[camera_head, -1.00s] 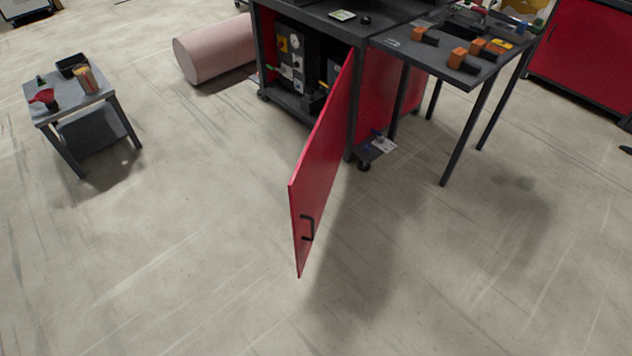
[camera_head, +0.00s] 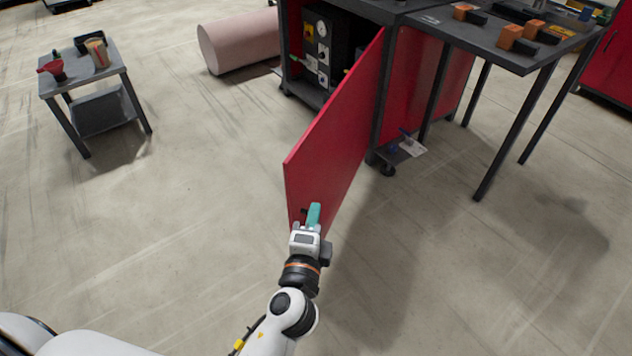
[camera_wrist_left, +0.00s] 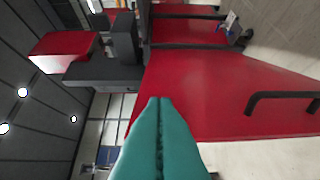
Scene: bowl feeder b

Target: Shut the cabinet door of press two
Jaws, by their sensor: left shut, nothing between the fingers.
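The red cabinet door (camera_head: 335,135) stands wide open, hinged at the right front side of the dark press cabinet (camera_head: 385,100). Its inside with black machine parts (camera_head: 322,50) is exposed. My left gripper (camera_head: 313,212) has teal fingers, shut and empty, in front of the lower near end of the door. In the left wrist view the shut fingers (camera_wrist_left: 160,110) point at the red door face (camera_wrist_left: 215,90), and the black handle (camera_wrist_left: 280,100) lies to their right, apart from them. Whether the fingertips touch the door cannot be told. My right gripper is not in view.
A grey side table (camera_head: 445,32) with orange-and-black blocks stands right of the cabinet. A small grey stand (camera_head: 85,82) is at the left, and a pink roll (camera_head: 237,42) lies behind. The floor left of the door is clear.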

